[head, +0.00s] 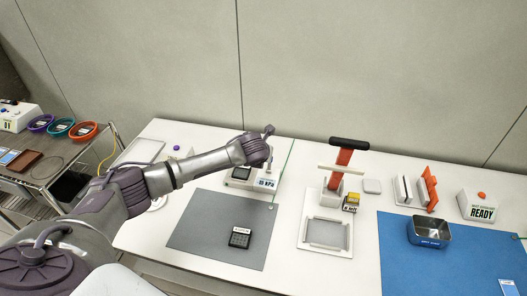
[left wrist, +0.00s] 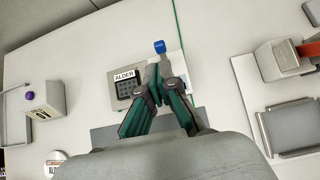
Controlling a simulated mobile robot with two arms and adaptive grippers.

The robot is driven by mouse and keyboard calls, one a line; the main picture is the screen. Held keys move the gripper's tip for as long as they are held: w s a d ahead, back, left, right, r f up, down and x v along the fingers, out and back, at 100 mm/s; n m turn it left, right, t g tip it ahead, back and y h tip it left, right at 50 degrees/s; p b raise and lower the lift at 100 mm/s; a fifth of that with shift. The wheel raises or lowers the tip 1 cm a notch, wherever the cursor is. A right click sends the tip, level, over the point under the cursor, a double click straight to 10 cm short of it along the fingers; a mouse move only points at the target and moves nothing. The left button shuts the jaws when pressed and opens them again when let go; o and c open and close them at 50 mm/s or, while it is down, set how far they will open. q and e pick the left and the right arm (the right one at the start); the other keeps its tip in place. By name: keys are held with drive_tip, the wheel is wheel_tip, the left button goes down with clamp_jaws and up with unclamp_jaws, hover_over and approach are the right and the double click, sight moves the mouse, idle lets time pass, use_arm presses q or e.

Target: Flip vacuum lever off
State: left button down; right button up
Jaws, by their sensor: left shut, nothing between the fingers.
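The vacuum station (head: 238,184) stands on the white table behind the grey mat, with a small pressure readout that looks like "15 KPA". Its top, holding a dark gridded tray labelled ALDER, shows in the left wrist view (left wrist: 116,104). A blue-tipped lever (left wrist: 160,46) rises at the station's right side, just beyond my left fingertips. My left gripper (left wrist: 158,78) is shut and empty, close to the lever; I cannot tell whether they touch. In the head view my wrist hides the lever and most of the fingers. My right gripper is not in view.
A dark gridded tray (head: 240,237) lies on the grey mat (head: 200,240). A press with a red arm (head: 341,165) stands to the right, behind a framed plate (head: 311,238). A metal bin (head: 429,232) sits on the blue mat (head: 400,270). A small labelled box (left wrist: 45,98) stands left.

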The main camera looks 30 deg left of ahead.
use_arm(q)
drive_tip(key=r, duration=0.1)
drive_tip(key=s+r, duration=0.1)
drive_tip(key=r, duration=0.1)
drive_tip(key=shift+s+d, duration=0.2)
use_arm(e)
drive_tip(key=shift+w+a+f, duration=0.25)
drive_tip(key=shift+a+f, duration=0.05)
